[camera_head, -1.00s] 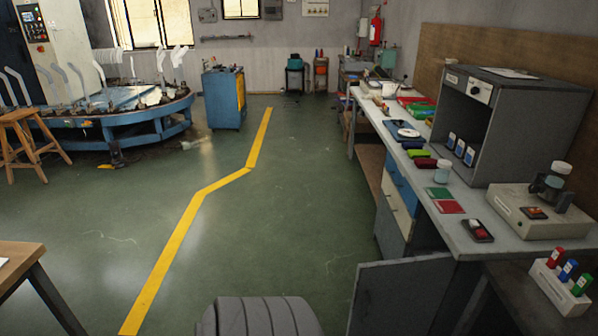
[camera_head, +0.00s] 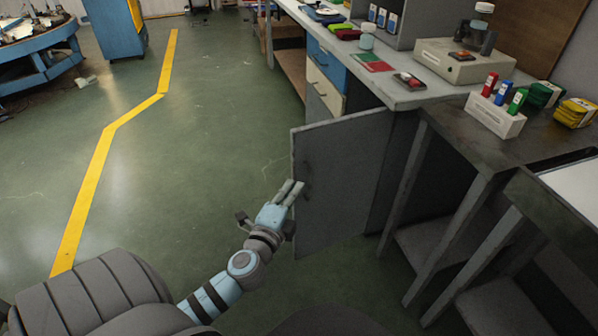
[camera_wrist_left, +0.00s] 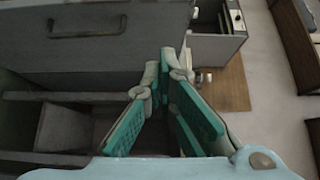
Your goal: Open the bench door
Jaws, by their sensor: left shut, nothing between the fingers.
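The bench door (camera_head: 345,165) is a flat grey panel below the bench top. It stands out at an angle from the bench front. Its dark handle (camera_head: 306,174) is near the left edge. My left gripper (camera_head: 295,188) is close to the handle, in front of the door's left edge; the head view does not show whether they touch. In the left wrist view, the handle (camera_wrist_left: 88,27) is a dark bar at upper left, apart from the fingers (camera_wrist_left: 169,62), which are shut and empty near the panel's right end. My right gripper is not in view.
The bench top (camera_head: 405,93) holds a device, a small jar and cards. Drawers (camera_head: 325,80) stand beyond the door. A dark side table (camera_head: 455,130) with a marker holder (camera_head: 495,114) is at right. Green floor left of the door is clear.

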